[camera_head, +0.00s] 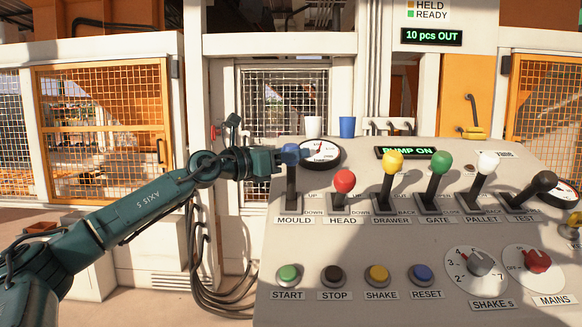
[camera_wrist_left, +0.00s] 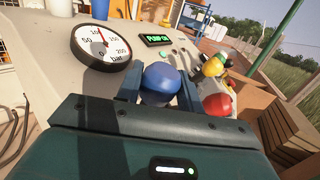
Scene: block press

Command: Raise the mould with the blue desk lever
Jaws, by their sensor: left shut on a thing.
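The blue desk lever (camera_head: 291,151) stands at the left end of the lever row, above the MOULD label. Its shaft looks nearly upright, with UP and DOWN marked beside it. My left gripper (camera_head: 284,154) reaches it from the left and is shut around the blue knob. In the left wrist view the blue knob (camera_wrist_left: 160,83) sits between the two fingers of the left gripper (camera_wrist_left: 159,92). The mould itself cannot be made out. My right gripper is not in view.
The red HEAD lever (camera_head: 344,182) is close to the right, then the yellow DRAWER lever (camera_head: 392,162) and more levers. A pressure gauge (camera_head: 320,153) lies just behind the blue knob. Push buttons line the desk front. White and blue cups (camera_head: 347,127) stand behind.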

